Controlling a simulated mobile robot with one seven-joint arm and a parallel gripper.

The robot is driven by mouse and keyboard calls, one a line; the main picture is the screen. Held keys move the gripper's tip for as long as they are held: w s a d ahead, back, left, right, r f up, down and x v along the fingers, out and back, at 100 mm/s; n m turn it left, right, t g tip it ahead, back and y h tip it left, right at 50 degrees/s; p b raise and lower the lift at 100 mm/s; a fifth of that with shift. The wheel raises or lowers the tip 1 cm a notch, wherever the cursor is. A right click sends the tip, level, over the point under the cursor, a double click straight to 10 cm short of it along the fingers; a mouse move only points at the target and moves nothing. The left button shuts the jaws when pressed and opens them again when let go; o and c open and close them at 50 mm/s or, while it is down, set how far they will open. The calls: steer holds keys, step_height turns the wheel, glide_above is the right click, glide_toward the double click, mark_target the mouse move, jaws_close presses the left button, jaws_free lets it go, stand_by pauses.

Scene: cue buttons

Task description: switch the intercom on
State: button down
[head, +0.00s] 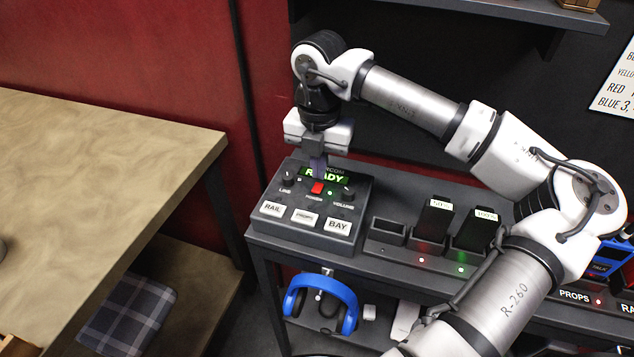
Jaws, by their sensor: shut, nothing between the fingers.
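The intercom (361,192) is a dark grey sloped box on the left end of the shelf. Its green display reads "READY", partly hidden behind my gripper. A red power button (317,188) sits below the display, with a small green light beside it. Knobs labelled LINE (288,179) and VOLUME (348,192) flank it. White keys RAIL, PROPS (305,216) and BAY run along the front. My gripper (318,178) points down with fingers shut and empty, right at or just above the red button. I cannot tell whether the tips touch it.
A charging dock with an empty slot (389,231) and two black packs (434,220) stands right of the intercom. Blue headphones (348,306) hang below. A wooden table (90,150) is at left. A shelf (450,8) juts out above my arm.

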mark_target(319, 185)
steer(key=shift+r+p, duration=0.95)
steer(key=shift+r, duration=1.45)
steer(key=shift+f, duration=0.1)
